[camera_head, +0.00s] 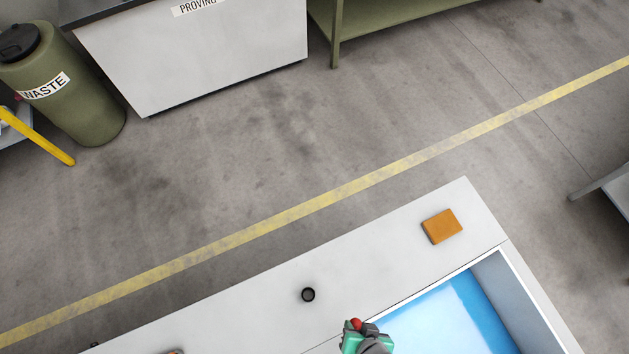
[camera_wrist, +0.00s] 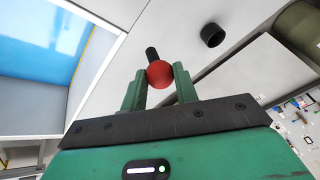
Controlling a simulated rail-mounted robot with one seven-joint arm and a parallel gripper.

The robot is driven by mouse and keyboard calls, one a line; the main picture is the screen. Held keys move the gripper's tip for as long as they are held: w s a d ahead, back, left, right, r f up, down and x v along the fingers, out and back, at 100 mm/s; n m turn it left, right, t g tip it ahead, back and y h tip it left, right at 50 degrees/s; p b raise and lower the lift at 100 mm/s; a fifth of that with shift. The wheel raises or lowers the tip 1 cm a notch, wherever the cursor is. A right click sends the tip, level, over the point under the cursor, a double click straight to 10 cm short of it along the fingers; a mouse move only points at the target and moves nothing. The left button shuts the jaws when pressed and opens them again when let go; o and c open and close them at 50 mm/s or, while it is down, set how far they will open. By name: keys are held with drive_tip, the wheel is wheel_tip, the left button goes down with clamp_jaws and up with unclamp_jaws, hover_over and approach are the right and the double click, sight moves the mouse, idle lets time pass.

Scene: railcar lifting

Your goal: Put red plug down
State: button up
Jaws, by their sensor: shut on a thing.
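The red plug (camera_wrist: 160,74) is held between the two green fingers of my gripper (camera_wrist: 158,88) in the wrist view. It has a round red head and a dark stem pointing away from the gripper. In the head view the plug shows as a small red spot (camera_head: 355,324) at my gripper (camera_head: 356,335), near the bottom edge. My gripper is over the pale worktop (camera_head: 250,325), beside the basin. In neither view can I tell how high the plug is above the surface.
A small black ring or cup (camera_head: 308,294) stands on the worktop, also in the wrist view (camera_wrist: 212,35). An orange block (camera_head: 442,227) lies farther right. A basin with a blue inside (camera_head: 450,320) opens at lower right. The worktop between ring and block is clear.

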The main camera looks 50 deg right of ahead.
drive_tip(key=shift+w+a+f+p, duration=0.25)
drive_tip(key=shift+w+f, duration=0.65)
drive_tip(key=shift+w, duration=1.55)
drive_tip(key=shift+w+a+f+p, duration=0.2)
drive_tip(key=shift+w+f, duration=0.65)
drive_tip(key=shift+w, duration=1.65)
drive_tip(key=shift+w+a+f+p, duration=0.25)
drive_tip(key=shift+w+f, duration=0.65)
drive_tip(key=shift+w, duration=1.55)
drive_tip(key=shift+f, duration=0.15)
drive_tip(key=o, duration=1)
